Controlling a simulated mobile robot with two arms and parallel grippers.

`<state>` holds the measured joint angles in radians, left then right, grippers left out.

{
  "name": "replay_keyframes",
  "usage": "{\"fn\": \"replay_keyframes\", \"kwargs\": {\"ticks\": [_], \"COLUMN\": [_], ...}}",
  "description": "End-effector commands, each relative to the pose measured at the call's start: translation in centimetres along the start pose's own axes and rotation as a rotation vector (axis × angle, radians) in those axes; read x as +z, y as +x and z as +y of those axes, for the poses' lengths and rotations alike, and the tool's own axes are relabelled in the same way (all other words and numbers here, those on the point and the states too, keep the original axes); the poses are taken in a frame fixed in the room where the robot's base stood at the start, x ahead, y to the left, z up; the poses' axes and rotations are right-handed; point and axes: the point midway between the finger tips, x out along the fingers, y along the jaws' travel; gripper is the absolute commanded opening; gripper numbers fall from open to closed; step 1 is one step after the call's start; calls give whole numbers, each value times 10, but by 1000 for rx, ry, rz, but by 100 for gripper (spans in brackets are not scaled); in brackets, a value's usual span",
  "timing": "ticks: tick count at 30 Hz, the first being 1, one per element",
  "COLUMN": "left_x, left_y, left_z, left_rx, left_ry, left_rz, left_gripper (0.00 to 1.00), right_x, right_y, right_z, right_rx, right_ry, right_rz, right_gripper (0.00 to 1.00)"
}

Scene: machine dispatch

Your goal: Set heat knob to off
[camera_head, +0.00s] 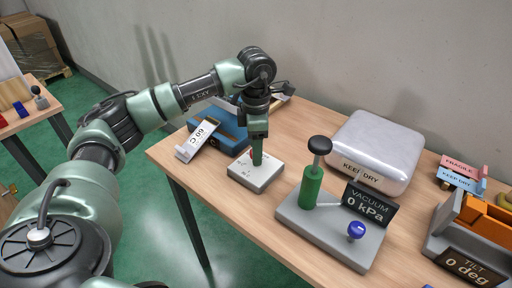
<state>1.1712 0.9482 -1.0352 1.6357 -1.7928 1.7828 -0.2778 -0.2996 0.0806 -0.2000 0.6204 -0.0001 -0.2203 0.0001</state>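A small light grey box (250,181) with faint markings on top lies near the table's front left edge. My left gripper (257,160) points straight down onto the top of this box. Its fingers show as one narrow dark green piece, so I cannot tell whether they are open or shut. A small bit of red shows beside the fingers. The heat knob itself I cannot make out; the fingers hide that spot. My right gripper is not in view.
Right of the box, a grey base (328,241) carries a green pump (311,186), a blue knob (356,230) and a "VACUUM 0 kPa" sign (370,205). A white "KEEP DRY" case (377,146) stands behind. A tilt device (478,226) is far right.

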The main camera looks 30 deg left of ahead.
Motion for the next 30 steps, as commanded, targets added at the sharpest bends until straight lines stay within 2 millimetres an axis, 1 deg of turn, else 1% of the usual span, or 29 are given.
{"fn": "replay_keyframes", "kwargs": {"ticks": [5,8,11,18,21,24,30], "left_x": [0,0,1,1,0,0,0], "left_y": [0,-5,-18,-59,-70,-76,-78], "left_z": [0,0,0,0,0,0,0], "left_rx": [-1,0,1,1,0,-1,-1], "left_ry": [0,-1,0,1,0,0,0], "left_rz": [1,0,-2,-2,-1,-1,0], "left_gripper": [54,54,54,54,54,54,54], "right_x": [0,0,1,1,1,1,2], "right_y": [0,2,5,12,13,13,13], "right_z": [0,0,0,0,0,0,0], "right_rx": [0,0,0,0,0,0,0], "right_ry": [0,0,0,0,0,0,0], "right_rz": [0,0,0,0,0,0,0], "right_gripper": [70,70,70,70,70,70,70]}}
